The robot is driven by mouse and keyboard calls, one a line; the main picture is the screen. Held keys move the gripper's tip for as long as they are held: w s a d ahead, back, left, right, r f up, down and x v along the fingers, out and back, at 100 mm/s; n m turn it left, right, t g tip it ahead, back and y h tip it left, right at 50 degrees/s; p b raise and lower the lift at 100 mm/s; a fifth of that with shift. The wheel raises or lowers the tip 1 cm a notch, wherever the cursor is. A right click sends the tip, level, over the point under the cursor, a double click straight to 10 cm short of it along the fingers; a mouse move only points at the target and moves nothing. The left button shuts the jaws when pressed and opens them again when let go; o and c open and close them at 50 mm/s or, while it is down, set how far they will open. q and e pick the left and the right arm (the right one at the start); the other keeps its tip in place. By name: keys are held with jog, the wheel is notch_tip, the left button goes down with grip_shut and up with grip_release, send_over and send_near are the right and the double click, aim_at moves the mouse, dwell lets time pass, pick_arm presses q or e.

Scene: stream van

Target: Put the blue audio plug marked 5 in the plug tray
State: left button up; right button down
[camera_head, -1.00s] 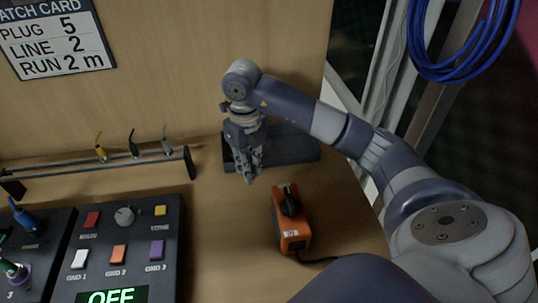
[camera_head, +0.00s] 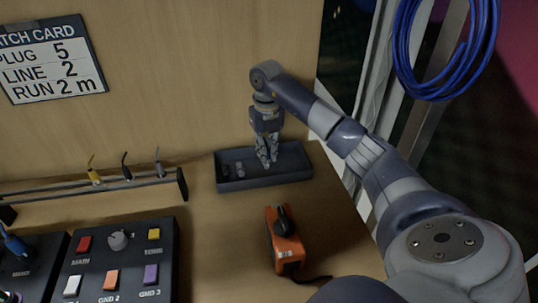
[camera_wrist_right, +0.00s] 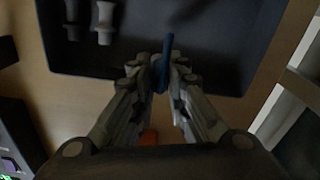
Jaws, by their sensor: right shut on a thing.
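My right gripper (camera_head: 267,162) points down over the dark plug tray (camera_head: 235,185) at the back of the bench. In the right wrist view the gripper (camera_wrist_right: 161,75) is shut on a slim blue plug (camera_wrist_right: 167,46). The plug shows against the dark floor of the tray, just past its near rim (camera_wrist_right: 215,85). No number can be read on it, and in the head view the fingers hide it. I cannot tell how high it is above the tray floor. My left gripper is not in view.
An orange box with a black knob (camera_head: 286,245) sits in front of the tray.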

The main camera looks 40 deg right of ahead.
jog(key=f, duration=0.1)
jog(key=d+f, duration=0.1)
jog(key=f+p, duration=0.1)
jog(key=shift+w+d+f, duration=0.2)
jog(key=shift+w+f, duration=0.05)
jog(key=shift+w, duration=0.05)
jog(key=shift+f, duration=0.15)
jog(key=shift+f, duration=0.1)
jog(key=c, duration=1.6)
grip_release()
notch_tip(320, 180, up, 12)
jog(key=shift+r+b, duration=0.15)
jog(key=shift+b, duration=0.65)
